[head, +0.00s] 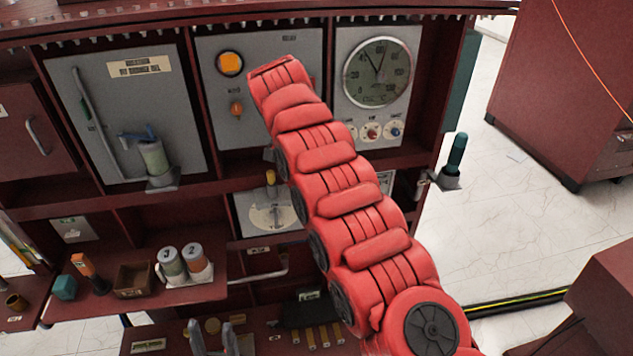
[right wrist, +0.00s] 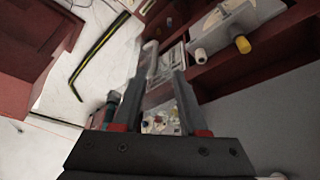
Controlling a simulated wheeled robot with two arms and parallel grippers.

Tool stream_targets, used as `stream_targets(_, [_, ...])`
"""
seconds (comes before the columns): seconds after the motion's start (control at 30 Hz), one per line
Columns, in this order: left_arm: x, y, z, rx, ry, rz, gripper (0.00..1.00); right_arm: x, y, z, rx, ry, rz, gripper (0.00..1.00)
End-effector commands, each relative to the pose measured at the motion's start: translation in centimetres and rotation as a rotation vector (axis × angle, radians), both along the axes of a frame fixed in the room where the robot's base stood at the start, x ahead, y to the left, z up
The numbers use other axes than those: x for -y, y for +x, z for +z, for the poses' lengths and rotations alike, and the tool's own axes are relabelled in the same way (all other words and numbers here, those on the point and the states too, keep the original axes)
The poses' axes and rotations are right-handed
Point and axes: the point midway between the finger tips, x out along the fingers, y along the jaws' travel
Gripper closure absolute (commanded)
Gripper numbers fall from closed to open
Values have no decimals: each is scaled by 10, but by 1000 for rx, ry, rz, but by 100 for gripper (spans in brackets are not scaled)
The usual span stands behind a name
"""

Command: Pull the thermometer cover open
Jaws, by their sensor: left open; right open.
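In the head view a small pale framed panel (head: 386,183) sits low at the right of the cabinet, partly hidden by my red arm. A pale framed part, likely the same panel and perhaps the thermometer cover, shows ahead of my right gripper in the right wrist view (right wrist: 172,62). My right gripper (right wrist: 158,82) is open, its two grey fingers apart, pointing toward this part. I cannot tell whether they touch it. The right gripper is hidden in the head view. My left gripper (head: 214,332) is open and empty at the bottom of the head view.
A round dial gauge (head: 377,72) is on the upper right panel. A dark green cylinder (head: 456,152) projects on a bracket at the cabinet's right side. A yellow knob (head: 271,178) is on a dial panel. A shelf (head: 190,297) holds cups. Open floor lies right.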

Motion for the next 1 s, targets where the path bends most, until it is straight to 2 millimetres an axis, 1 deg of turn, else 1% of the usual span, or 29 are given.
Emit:
stream_targets(0.03, [0,0,7,0,0,0,50,-4,-4,18,1,0,1,58])
stream_targets(0.2, [0,0,24,0,0,0,50,-13,-15,61,4,1,0,58])
stream_targets(0.3, [0,0,31,0,0,0,50,-17,-22,76,-2,-1,-1,58])
stream_targets(0.4, [0,0,37,0,0,0,50,-21,-26,87,-1,-1,0,58])
stream_targets(0.57, [0,0,39,0,0,0,50,-23,-28,94,0,0,-1,58])
stream_targets(1.0, [0,0,39,0,0,0,50,-23,-29,93,-3,-2,-1,58])
